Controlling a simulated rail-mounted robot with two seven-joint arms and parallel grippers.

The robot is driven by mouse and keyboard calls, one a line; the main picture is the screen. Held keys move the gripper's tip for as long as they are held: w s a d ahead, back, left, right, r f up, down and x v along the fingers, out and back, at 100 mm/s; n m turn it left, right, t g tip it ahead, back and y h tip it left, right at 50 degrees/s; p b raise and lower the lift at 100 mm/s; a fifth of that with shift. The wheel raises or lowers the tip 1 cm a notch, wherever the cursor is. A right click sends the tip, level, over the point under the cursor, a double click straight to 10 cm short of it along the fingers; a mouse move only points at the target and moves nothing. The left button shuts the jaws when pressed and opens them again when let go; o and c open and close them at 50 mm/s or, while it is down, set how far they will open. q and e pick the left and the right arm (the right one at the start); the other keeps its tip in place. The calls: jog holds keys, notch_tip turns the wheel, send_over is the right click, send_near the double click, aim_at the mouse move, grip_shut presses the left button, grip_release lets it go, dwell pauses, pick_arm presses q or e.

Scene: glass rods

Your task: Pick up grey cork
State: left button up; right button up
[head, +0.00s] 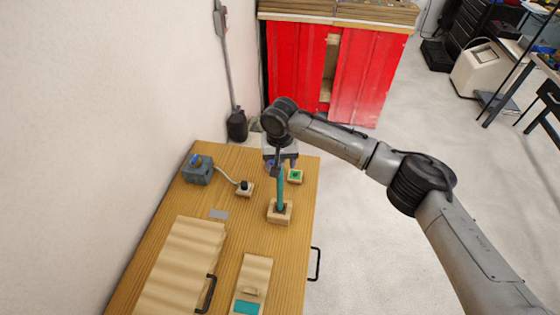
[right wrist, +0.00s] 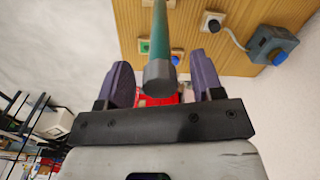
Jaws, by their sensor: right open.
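The grey cork (right wrist: 159,73) caps the near end of a teal glass rod (right wrist: 160,35) in the right wrist view. In the head view the rod (head: 281,190) stands upright in a wooden block (head: 279,214), and its upper end is by my right gripper (head: 280,161), so the cork is hard to make out there. My right gripper (right wrist: 160,60) is open, its two purple fingers on either side of the cork with gaps visible on both sides. Whether the cork lies fully between the fingers in depth I cannot tell. My left gripper is not in view.
On the wooden table (head: 180,208) are a green-topped block (head: 295,176), a block with a black knob (head: 245,188) cabled to a grey box (head: 197,170), and a flat grey piece (head: 218,214). Wooden cases (head: 185,260) lie nearer. A wall bounds the left.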

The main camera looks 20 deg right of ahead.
jog(key=shift+c, duration=0.3)
jog(key=c, duration=0.9)
jog(key=shift+r, duration=0.15)
jog(key=shift+r, duration=0.25)
notch_tip(320, 180, up, 3)
jog(key=shift+s+d+r+b, duration=0.15)
jog(key=shift+r+b, duration=0.05)
jog(key=shift+b, duration=0.45)
jog(key=s+d+r, duration=0.2)
jog(key=s, duration=0.1)
jog(key=s+d+r+b, duration=0.1)
jog(key=s+d+r, duration=0.1)
jog(key=s, duration=0.1)
jog(key=s+d+r, duration=0.2)
jog(key=d, duration=0.1)
jog(key=shift+s+r+b, duration=0.35)
jog(key=shift+s+r, duration=0.05)
